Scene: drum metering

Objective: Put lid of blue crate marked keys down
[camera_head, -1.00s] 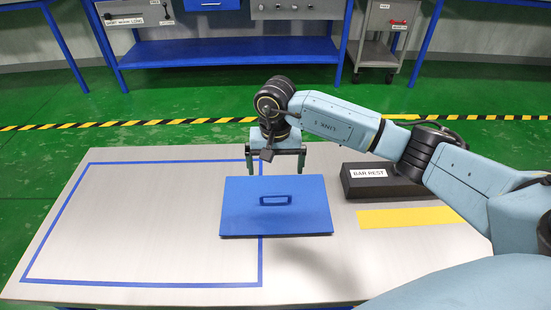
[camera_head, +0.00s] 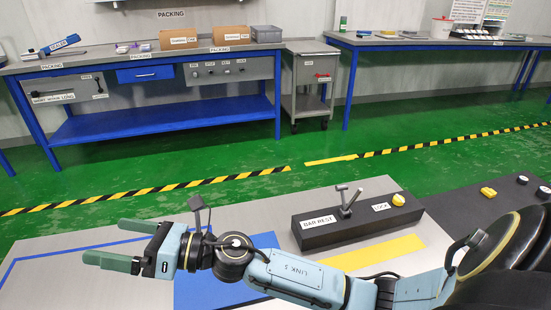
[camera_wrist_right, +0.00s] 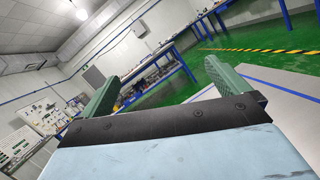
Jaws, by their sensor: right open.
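No label marked keys is readable, and whether a crate is under the lid cannot be told. My right gripper (camera_head: 117,243) is open and empty, to the left of the lid and apart from it, with its green fingers pointing left. The same open fingers show in the right wrist view (camera_wrist_right: 155,85), with nothing between them. My left gripper is not in view.
A black bar rest (camera_head: 335,230) with a metal piece and a yellow knob stands right of the lid. A yellow strip (camera_head: 375,252) lies in front of it. Blue tape (camera_head: 75,252) marks a clear area at left. A packing bench (camera_head: 160,115) stands behind across the floor.

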